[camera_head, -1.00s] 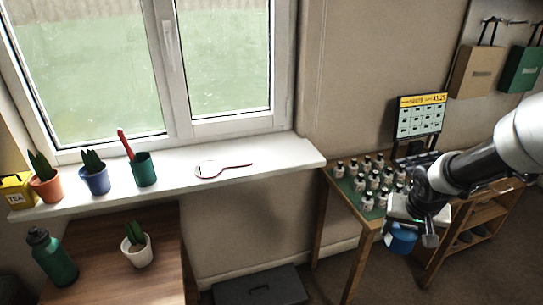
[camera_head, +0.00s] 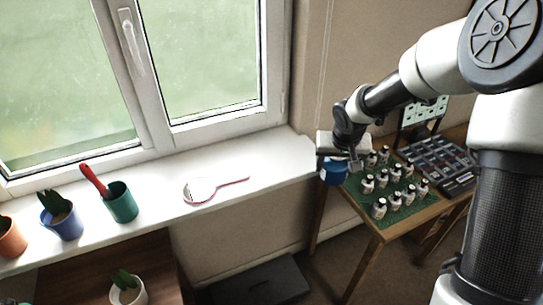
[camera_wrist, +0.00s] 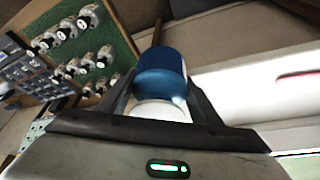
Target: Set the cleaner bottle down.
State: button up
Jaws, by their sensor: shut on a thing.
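The cleaner bottle is blue, with a white part nearer my gripper. It shows in the wrist view (camera_wrist: 160,80) between the two fingers, and in the head view (camera_head: 333,174) just past the right end of the windowsill. My gripper (camera_head: 345,158) is shut on it and holds it in the air, near the left edge of the small table with bottles. In the wrist view the gripper's fingers (camera_wrist: 160,100) stand on both sides of the bottle. The bottle's lower end and the gap beneath it cannot be judged clearly.
The white windowsill (camera_head: 262,168) holds a hand mirror (camera_head: 202,189), a green cup (camera_head: 121,203) and potted plants; its right end is bare. The small table (camera_head: 376,231) carries several small bottles on a green mat and a dark keypad device (camera_head: 438,163). A dark box (camera_head: 262,282) lies on the floor.

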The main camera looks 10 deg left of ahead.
jog(key=w+a+r+n+p, duration=0.1)
jog(key=a+r+p, duration=0.3)
jog(key=a, duration=0.5)
jog(key=w+a+r+n+p, duration=0.1)
jog(key=a+r+p, duration=0.3)
jog(key=a, duration=0.4)
jog(key=shift+y, duration=0.4)
jog(key=f, duration=0.2)
jog(key=a+f, duration=0.1)
jog(key=f, duration=0.2)
jog(key=shift+s+f, duration=0.15)
jog(key=shift+f, duration=2.5)
jog(key=shift+f+b, duration=0.2)
jog(key=shift+b, duration=0.25)
jog(key=o, duration=1.3)
jog(key=shift+o, duration=0.2)
jog(key=shift+r, duration=0.1)
jog(key=shift+r, duration=0.4)
jog(key=v, duration=1.1)
jog(key=shift+r, duration=0.2)
